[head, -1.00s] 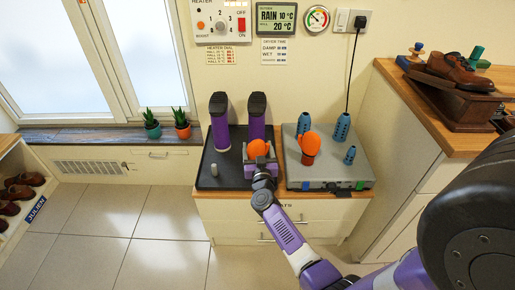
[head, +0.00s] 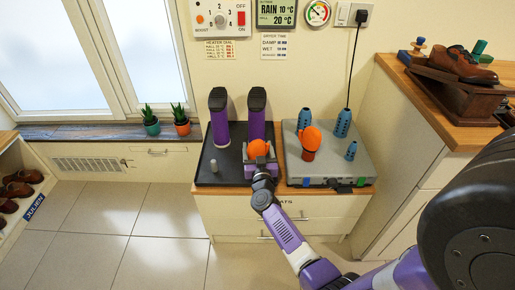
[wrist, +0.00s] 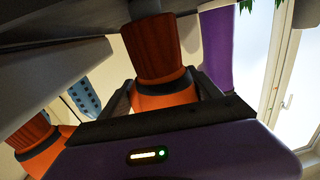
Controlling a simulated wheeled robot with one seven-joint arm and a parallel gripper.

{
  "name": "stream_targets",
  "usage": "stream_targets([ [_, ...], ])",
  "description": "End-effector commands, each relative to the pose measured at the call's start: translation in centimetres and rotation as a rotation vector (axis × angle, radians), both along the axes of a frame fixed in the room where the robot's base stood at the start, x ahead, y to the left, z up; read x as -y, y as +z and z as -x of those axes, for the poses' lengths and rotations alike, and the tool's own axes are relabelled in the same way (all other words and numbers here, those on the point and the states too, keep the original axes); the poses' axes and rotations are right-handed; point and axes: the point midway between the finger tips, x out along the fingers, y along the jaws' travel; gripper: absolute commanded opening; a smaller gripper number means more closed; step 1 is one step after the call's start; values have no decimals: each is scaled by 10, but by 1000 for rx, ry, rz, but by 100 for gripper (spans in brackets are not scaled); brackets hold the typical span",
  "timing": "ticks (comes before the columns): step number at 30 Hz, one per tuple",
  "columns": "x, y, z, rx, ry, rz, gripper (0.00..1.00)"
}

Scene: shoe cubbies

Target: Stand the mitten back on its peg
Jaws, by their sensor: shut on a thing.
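An orange mitten (head: 259,150) is held in my gripper (head: 261,161), which is shut on it above the right part of the dark tray. In the wrist view the mitten's brown-orange cuff (wrist: 156,48) sticks out beyond the jaws, and the picture seems upside down, so the cuff points downward. The grey dryer box (head: 330,168) stands just right of my gripper. It bears bare blue pegs (head: 342,123), one of them short (head: 351,151). A second orange mitten (head: 311,138) stands upright on the dryer, and it also shows in the wrist view (wrist: 30,145).
Two purple boots (head: 219,120) stand on the dark tray (head: 225,176), with a small grey cylinder (head: 214,166) near its front left. A black cord (head: 355,60) runs down behind the dryer. A wooden counter with brown shoes (head: 465,66) stands at right. Floor at left is clear.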

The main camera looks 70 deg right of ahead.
Motion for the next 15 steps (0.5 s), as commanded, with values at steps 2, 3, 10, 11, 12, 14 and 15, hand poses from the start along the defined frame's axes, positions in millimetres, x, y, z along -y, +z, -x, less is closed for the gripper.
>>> stream_targets([
  [2,0,-3,0,0,0,0,27],
  [3,0,-4,0,0,0,0,27],
  [10,0,-9,0,1,0,0,27],
  [11,0,-9,0,1,0,0,27],
  [12,0,-10,0,1,0,0,27],
  [14,0,-11,0,1,0,0,27],
  [15,0,-12,0,1,0,0,27],
])
